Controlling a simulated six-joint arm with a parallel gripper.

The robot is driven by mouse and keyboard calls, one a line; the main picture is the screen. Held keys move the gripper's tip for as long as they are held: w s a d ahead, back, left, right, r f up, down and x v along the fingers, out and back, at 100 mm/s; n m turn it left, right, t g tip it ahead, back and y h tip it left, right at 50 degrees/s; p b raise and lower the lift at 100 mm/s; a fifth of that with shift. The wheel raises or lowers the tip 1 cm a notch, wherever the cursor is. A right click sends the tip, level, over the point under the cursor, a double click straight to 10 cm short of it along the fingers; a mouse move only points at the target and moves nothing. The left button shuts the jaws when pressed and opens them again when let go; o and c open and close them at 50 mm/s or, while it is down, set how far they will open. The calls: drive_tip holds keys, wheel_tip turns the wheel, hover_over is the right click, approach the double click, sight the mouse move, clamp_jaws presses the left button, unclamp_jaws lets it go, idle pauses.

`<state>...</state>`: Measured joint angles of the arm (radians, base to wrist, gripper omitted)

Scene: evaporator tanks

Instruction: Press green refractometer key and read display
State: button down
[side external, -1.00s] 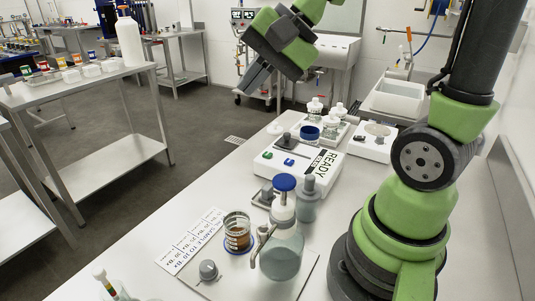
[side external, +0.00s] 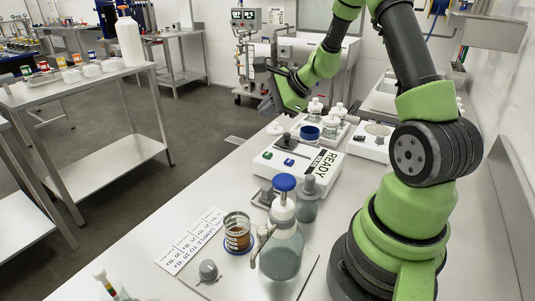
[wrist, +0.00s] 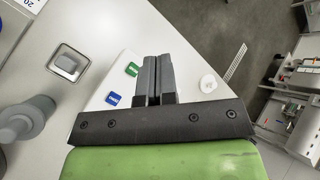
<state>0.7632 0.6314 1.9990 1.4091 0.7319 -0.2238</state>
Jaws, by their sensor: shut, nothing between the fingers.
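The white refractometer (side external: 262,165) lies on the bench, with a large black READY on its display (side external: 322,163). Its green key (side external: 267,155) is on the left side of the top, and the blue key (side external: 289,162) is right of it. The wrist view shows the green key (wrist: 132,69) and the blue key (wrist: 113,98) just left of my fingers. My gripper (wrist: 157,58) is shut and empty. In the side view my gripper (side external: 267,106) hangs in the air past the refractometer's far end, apart from the keys.
The metal sample well (wrist: 67,64) and a grey-stoppered bottle (side external: 308,190) are at the near end. A blue-capped wash bottle (side external: 283,240) and an amber jar (side external: 238,233) stand closer. Small white-capped bottles (side external: 315,107) stand close beside my gripper. A small white round piece (side external: 275,129) lies on the bench.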

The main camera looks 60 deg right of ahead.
sight(268, 155)
drive_tip(key=shift+f, duration=0.1)
drive_tip(key=shift+f, duration=4.3)
drive_tip(key=shift+f, duration=0.1)
drive_tip(key=shift+f, duration=0.35)
drive_tip(key=shift+f, duration=0.4)
drive_tip(key=shift+r, duration=0.85)
drive_tip(key=shift+r, duration=2.5)
